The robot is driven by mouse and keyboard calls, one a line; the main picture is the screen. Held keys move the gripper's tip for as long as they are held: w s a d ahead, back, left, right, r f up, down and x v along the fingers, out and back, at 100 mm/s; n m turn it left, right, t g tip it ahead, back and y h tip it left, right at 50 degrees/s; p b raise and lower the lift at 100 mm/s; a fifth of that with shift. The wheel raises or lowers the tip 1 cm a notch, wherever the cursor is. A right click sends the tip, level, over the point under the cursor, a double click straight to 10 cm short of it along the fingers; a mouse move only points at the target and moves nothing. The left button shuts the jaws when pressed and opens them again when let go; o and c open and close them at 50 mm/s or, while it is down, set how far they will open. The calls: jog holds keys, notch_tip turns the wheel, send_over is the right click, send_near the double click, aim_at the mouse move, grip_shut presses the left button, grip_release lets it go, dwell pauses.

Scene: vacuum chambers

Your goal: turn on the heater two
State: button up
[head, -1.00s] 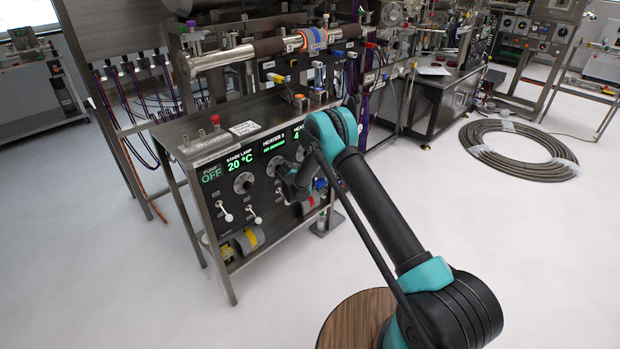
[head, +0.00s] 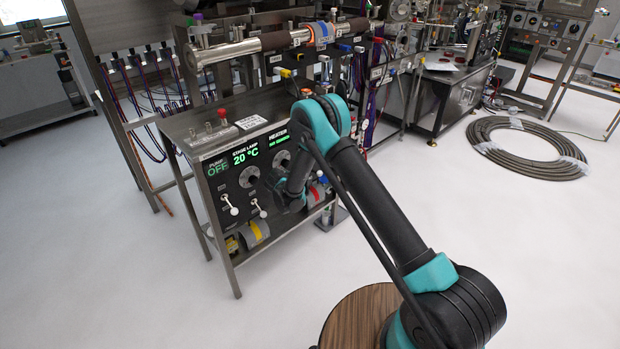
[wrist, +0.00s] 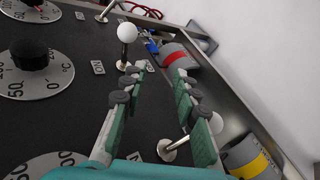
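The dark control panel (head: 214,196) carries green displays, dials and white-tipped levers. The readable labels are pump, stage lamp and a heater (head: 281,132) whose number I cannot read; my arm hides the displays further right. Two levers (head: 229,204) (head: 259,208) show left of my gripper (head: 290,195). In the wrist view, my gripper (wrist: 158,75) is open and empty over the panel. One upright white-ball lever (wrist: 127,33) is beyond the left fingertip. Another lever (wrist: 172,150) is partly hidden behind the right finger. A black-knobbed dial (wrist: 32,58) is at left.
Yellow-banded (wrist: 250,160) and red-banded (wrist: 178,60) cylinders lie below the panel. Metal pipework (head: 230,50) is above the bench. A coiled hose (head: 528,148) lies on the floor at right. The floor at left and in front is clear.

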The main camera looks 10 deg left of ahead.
jog(key=shift+s+a, duration=0.25)
jog(key=shift+s, duration=0.3)
jog(key=shift+s+a, duration=0.2)
jog(key=shift+s, duration=0.3)
